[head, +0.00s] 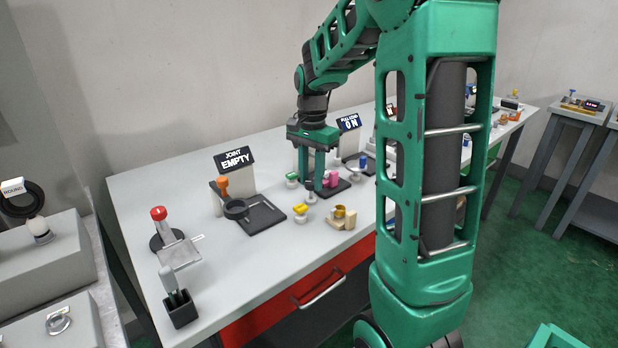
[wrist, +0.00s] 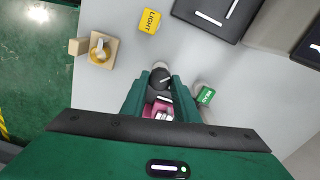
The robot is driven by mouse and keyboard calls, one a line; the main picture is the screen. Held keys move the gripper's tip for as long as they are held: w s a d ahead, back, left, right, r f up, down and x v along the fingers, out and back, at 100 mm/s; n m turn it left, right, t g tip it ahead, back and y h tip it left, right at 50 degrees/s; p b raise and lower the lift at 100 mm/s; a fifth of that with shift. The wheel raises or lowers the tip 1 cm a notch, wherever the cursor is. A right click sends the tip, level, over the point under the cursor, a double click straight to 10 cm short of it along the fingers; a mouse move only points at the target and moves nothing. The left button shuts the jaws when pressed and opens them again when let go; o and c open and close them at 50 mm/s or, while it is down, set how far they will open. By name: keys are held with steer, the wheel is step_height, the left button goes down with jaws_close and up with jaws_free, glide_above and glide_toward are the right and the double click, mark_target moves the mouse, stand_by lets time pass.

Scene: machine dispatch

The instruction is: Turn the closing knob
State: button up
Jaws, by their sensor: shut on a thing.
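A round black knob (wrist: 160,79) with a white line on its top sits on a pale base on the table. I take it for the closing knob, but no label on it is readable. My gripper (wrist: 160,90) points down, with one finger on each side of the knob, and is shut on it. In the head view my gripper (head: 310,185) stands over the same knob (head: 309,196), whose upper part is partly hidden by the fingers. A pink piece (wrist: 157,110) shows between the fingers, nearer the palm, in the wrist view.
A yellow LIGHT button (wrist: 150,20) and a green labelled button (wrist: 205,95) stand near the knob. A beige block with a yellow ring (head: 342,218) is near the table's front edge. An EMPTY sign (head: 235,160) stands left, behind a black fixture.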

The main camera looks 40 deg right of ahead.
mark_target(310, 181)
steer(key=shift+w+r, duration=0.15)
steer(key=shift+w, duration=0.1)
steer(key=shift+a, duration=0.1)
steer(key=o, duration=0.9)
steer(key=shift+o, duration=0.8)
steer(key=shift+s, duration=0.1)
step_height(310, 181, up, 11)
steer(key=shift+f, duration=0.2)
